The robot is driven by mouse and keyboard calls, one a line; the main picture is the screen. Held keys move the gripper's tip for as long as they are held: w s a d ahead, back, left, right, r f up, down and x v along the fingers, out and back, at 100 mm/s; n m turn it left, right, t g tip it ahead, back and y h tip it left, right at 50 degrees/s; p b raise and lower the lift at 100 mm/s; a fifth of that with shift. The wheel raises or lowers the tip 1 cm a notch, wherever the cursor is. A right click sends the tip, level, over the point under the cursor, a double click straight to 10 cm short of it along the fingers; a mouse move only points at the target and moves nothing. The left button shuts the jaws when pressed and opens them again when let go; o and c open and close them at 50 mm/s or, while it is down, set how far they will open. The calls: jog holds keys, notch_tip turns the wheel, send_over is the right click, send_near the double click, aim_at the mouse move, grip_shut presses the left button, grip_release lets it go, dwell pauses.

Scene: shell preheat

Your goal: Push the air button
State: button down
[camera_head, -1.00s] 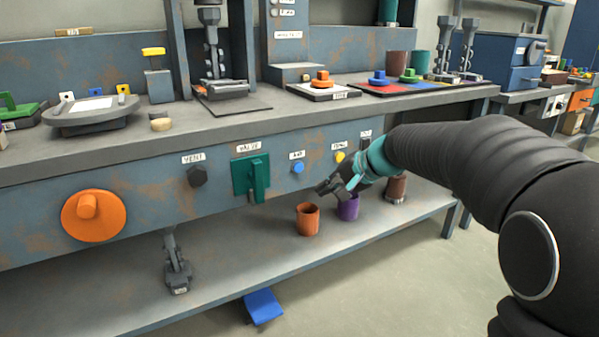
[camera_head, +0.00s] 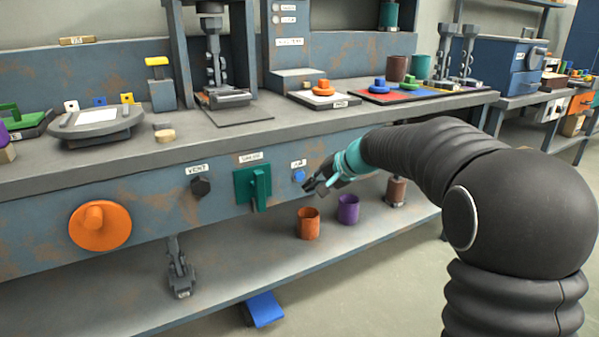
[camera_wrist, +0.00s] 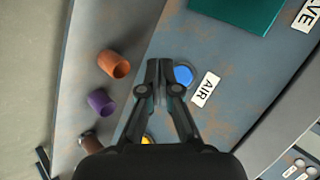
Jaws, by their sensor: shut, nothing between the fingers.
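The blue air button (camera_head: 298,175) is on the front panel of the bench, below its small white label (camera_head: 298,163). In the wrist view the button (camera_wrist: 183,75) shows beside my fingertips, with the AIR label (camera_wrist: 205,90) to its right. My gripper (camera_head: 309,187) is shut and empty, just right of and below the button in the head view. In the wrist view my gripper (camera_wrist: 158,66) partly covers the button's left edge. I cannot tell whether the fingertips touch it.
A green valve plate (camera_head: 253,187) with a lever is left of the button. A dark vent knob (camera_head: 201,187) and an orange wheel (camera_head: 100,225) are farther left. Orange (camera_head: 308,223) and purple (camera_head: 348,208) cups stand on the lower shelf. A yellow button (camera_wrist: 147,139) is partly hidden by my gripper.

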jog(key=shift+w+a, duration=0.55)
jog(key=shift+w, duration=0.25)
jog(key=shift+w, duration=0.15)
dwell(0.9)
jog(key=shift+w+a+p, duration=0.25)
jog(key=shift+p, duration=0.05)
jog(key=shift+w+a, duration=0.2)
jog(key=shift+w, duration=0.15)
dwell(0.8)
jog(key=shift+s, duration=0.1)
jog(key=shift+s+d+b, duration=0.45)
jog(key=shift+s+d, duration=0.05)
jog(key=shift+s, duration=0.1)
dwell(0.3)
